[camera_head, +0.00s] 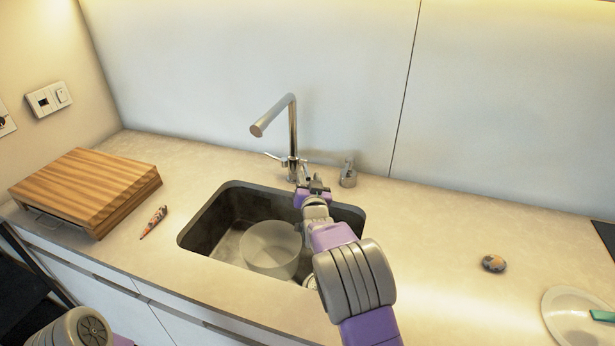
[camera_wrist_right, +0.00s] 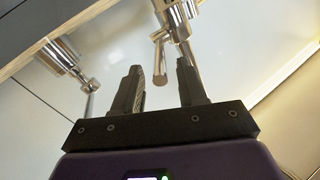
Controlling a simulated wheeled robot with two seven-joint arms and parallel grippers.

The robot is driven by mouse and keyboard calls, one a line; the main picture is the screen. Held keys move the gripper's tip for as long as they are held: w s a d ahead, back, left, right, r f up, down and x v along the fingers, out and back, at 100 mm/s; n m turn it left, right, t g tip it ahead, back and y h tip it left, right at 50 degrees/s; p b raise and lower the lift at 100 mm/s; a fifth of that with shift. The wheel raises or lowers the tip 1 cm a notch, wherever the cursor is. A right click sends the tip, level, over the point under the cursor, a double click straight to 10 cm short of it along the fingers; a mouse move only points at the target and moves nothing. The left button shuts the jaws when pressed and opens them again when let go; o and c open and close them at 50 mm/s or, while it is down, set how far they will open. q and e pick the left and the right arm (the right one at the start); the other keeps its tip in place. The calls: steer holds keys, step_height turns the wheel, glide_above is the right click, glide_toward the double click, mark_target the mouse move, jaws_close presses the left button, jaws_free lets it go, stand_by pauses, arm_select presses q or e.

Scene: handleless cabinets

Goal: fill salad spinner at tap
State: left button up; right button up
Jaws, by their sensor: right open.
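The salad spinner (camera_head: 270,249) is a translucent round bowl standing in the dark sink (camera_head: 212,213), left of my right arm. The tap (camera_head: 293,130) is a tall chrome spout with side levers at its base, behind the sink. Its spout end hangs above the back left of the sink. My right gripper (camera_head: 314,184) reaches to the tap's base. In the right wrist view its fingers (camera_wrist_right: 160,92) are apart and empty, with a chrome lever (camera_wrist_right: 160,60) of the tap between and beyond them. Whether they touch it I cannot tell. No water stream shows. My left gripper is out of view.
A wooden board block (camera_head: 88,187) and a small patterned item (camera_head: 154,221) lie left of the sink. A chrome dispenser (camera_head: 348,172) stands right of the tap. A dark round item (camera_head: 494,263) and a white plate (camera_head: 580,318) are at the right.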

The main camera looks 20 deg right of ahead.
steer(key=shift+w+d, duration=0.15)
steer(key=shift+w, duration=1.1)
jaws_close()
